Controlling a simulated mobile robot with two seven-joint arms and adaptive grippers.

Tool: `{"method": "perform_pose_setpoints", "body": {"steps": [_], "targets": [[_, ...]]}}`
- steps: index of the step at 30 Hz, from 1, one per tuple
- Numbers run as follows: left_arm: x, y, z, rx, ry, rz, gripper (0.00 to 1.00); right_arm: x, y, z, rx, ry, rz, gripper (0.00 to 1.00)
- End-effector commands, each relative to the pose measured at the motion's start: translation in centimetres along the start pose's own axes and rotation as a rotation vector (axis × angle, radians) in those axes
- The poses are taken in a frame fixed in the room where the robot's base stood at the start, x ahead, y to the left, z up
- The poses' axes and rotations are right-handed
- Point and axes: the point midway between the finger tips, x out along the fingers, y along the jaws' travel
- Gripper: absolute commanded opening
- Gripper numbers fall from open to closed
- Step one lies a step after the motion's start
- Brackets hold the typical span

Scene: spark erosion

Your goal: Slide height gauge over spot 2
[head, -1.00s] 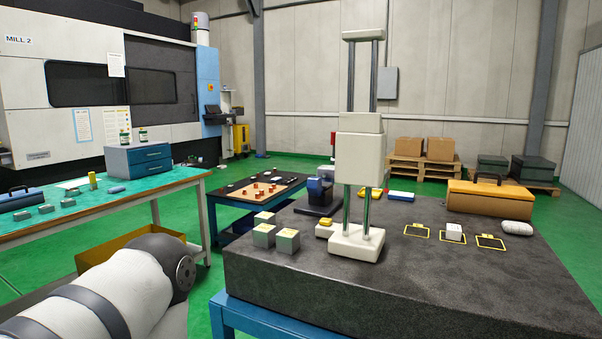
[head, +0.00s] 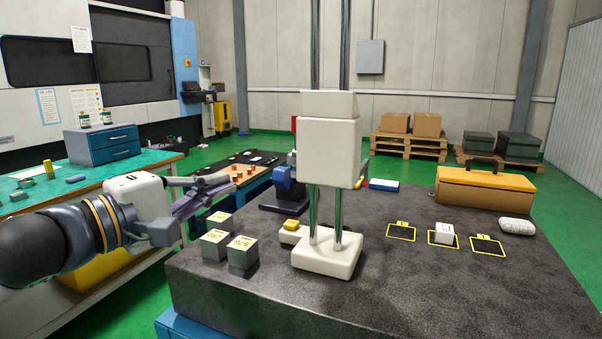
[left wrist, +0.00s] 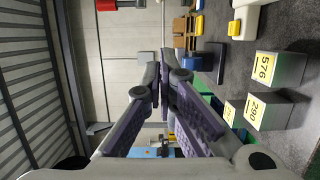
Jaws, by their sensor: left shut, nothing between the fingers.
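The height gauge (head: 328,150), a cream body on two steel rods with a cream base (head: 328,254), stands upright on the dark granite plate (head: 400,300). Three yellow-outlined spots lie to its right: a left one (head: 401,239), a middle one (head: 431,242) and a right one (head: 488,253). A small white block (head: 444,233) sits on the middle spot. I cannot read the spot labels. My left gripper (head: 226,186) is shut and empty, left of the gauge and apart from it. It also shows in the left wrist view (left wrist: 164,62). My right gripper is not in view.
Several steel blocks with yellow labels (head: 242,256) stand between my left gripper and the gauge base. A yellow-topped white piece (head: 291,230) sits beside the base. The plate between gauge and spots is clear.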

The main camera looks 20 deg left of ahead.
Motion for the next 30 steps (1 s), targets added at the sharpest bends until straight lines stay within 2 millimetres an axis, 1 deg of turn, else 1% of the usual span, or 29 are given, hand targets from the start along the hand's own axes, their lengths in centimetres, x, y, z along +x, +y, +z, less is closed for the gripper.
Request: {"method": "perform_pose_setpoints", "body": {"steps": [2,8,12,16,19,22,26,30], "targets": [[0.8,0.1,0.1,0.004,-0.002,0.000,0.00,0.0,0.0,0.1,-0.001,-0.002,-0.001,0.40],[4.4,-0.2,0.1,0.013,-0.001,-0.009,0.00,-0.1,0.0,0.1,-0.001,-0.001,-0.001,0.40],[7.4,-0.4,0.1,0.013,-0.004,-0.012,0.00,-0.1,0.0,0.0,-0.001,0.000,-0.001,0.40],[10.4,-1.2,0.1,0.003,-0.004,-0.019,0.00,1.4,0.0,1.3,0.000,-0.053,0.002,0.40],[10.6,-0.8,2.0,0.002,-0.007,-0.013,0.00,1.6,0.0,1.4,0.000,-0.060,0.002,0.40],[10.8,-0.5,3.1,0.003,-0.004,-0.009,0.00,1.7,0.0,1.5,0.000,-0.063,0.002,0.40],[10.9,-0.3,3.9,0.001,-0.003,-0.006,0.00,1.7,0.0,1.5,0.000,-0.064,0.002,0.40],[10.8,-0.2,4.0,0.001,-0.001,-0.004,0.00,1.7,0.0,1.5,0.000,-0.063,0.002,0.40]]}}
